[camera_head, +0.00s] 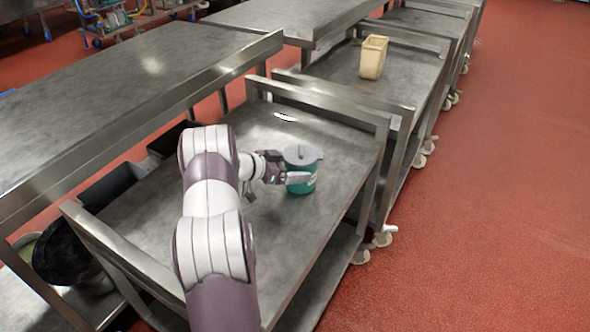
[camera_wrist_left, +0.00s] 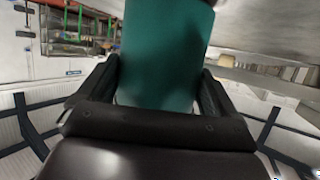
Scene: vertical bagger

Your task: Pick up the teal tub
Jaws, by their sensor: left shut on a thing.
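The teal tub (camera_head: 301,187) has a grey-white lid (camera_head: 302,154) and stands upright at the top of the nearest steel cart, toward its right side. My left gripper (camera_head: 298,178) reaches in from the left and is shut on the tub's side. In the left wrist view the tub's teal wall (camera_wrist_left: 165,55) fills the space between the two dark fingers (camera_wrist_left: 160,95). I cannot tell whether the tub's base touches the cart top. My right gripper is not in view.
The steel cart (camera_head: 150,225) has raised rails at its ends. A cream container (camera_head: 373,57) stands on the cart behind. A long steel table (camera_head: 110,85) runs along the left, with dark bins (camera_head: 112,185) below its edge. Red floor (camera_head: 500,200) is clear at right.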

